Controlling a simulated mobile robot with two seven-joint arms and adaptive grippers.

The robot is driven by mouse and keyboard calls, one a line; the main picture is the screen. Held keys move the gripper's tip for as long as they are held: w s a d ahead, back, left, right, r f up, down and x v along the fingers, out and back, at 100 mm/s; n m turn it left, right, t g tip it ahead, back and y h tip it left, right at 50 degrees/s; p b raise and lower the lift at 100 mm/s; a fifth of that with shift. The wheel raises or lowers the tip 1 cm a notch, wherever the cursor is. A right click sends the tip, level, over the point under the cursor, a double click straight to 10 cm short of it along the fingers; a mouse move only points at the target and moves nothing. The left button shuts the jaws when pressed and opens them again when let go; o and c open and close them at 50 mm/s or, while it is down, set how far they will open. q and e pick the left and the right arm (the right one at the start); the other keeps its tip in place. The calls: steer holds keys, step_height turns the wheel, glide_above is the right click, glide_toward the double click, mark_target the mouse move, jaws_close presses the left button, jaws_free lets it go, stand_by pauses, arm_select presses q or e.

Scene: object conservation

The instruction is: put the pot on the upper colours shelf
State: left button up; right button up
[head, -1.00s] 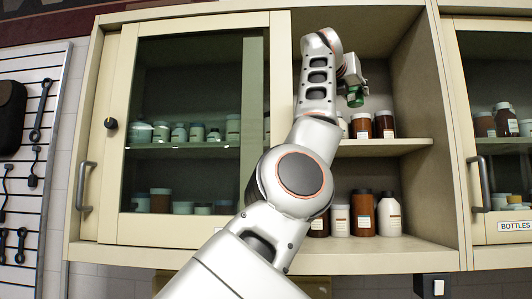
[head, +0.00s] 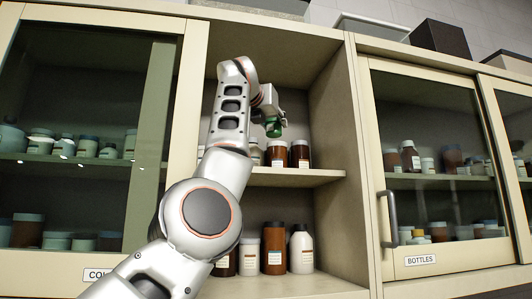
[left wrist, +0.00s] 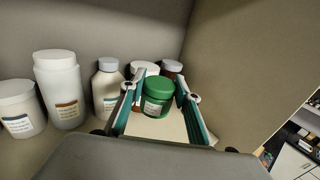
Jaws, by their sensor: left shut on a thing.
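The pot is a small green jar with a green lid and a pale label. It shows in the head view (head: 273,129) and in the left wrist view (left wrist: 158,97). My left gripper (head: 269,112) is shut on it, with a finger on each side in the left wrist view. It holds the pot upright inside the open cabinet bay, above the level of the upper shelf (head: 300,178). I cannot tell whether the pot is clear of the bottles behind it. My right gripper is not in view.
Brown bottles (head: 300,154) and white containers (left wrist: 62,90) stand on the upper shelf. Several bottles (head: 274,248) stand on the lower level. A side wall (head: 340,150) bounds the bay at right. The cabinet labelled BOTTLES (head: 420,260) is beyond it.

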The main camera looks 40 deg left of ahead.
mark_target(274, 136)
arm_select(q)
step_height(274, 136, down, 3)
steer(key=shift+f, duration=0.85)
steer(key=shift+f+b, duration=0.3)
steer(key=shift+f, duration=0.25)
step_height(274, 136, down, 2)
steer(key=shift+f+b, duration=0.1)
steer(key=shift+b, duration=0.2)
steer(key=shift+f, duration=0.3)
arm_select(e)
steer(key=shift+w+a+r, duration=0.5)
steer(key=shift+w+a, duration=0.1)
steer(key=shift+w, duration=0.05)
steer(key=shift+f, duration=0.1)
